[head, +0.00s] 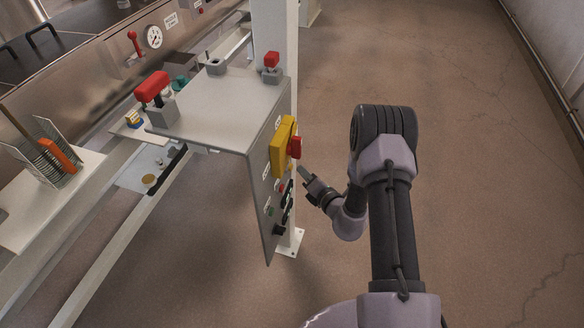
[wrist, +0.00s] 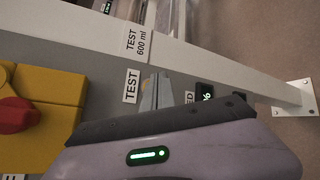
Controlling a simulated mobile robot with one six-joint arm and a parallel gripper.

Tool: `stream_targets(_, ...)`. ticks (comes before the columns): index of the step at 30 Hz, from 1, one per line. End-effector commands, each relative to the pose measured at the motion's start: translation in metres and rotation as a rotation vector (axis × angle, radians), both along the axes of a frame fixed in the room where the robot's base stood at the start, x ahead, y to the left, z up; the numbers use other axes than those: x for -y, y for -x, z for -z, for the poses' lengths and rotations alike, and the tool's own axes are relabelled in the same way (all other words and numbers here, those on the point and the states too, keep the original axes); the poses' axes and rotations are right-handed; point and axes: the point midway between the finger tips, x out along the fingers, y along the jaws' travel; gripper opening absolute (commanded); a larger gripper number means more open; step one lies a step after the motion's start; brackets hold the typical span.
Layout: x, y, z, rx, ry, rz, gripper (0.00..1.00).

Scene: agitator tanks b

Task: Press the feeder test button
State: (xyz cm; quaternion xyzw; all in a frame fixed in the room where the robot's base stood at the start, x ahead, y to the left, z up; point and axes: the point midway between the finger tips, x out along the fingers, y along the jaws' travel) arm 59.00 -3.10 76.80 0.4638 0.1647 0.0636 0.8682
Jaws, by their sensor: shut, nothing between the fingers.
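The grey control panel (head: 262,190) faces right in the head view. My gripper (head: 303,172) is shut and empty, with its fingertips close in front of the panel below the red rotary handle. In the wrist view my gripper's pale fingertips (wrist: 157,76) are beside a white TEST label (wrist: 132,86). A small yellowish sliver (wrist: 147,84) shows at the fingers' left edge. It may be the feeder test button, mostly hidden by the fingers. I cannot tell whether the fingertips touch it.
A yellow switch box (head: 281,148) with a red handle (head: 295,147) sits above the fingers and also shows in the wrist view (wrist: 55,85). Green, red and black controls sit lower on the panel. A white post (head: 291,50) stands behind. The floor (head: 470,180) to the right is clear.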

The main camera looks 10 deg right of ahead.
Motion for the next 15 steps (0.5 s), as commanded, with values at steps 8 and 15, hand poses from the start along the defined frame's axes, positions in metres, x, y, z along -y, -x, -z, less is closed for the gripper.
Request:
stream_targets(8,0.003,0.001,0.000,0.000,-0.001,0.001,0.00)
stream_targets(15,0.024,0.013,0.000,0.000,-0.001,0.003,0.00)
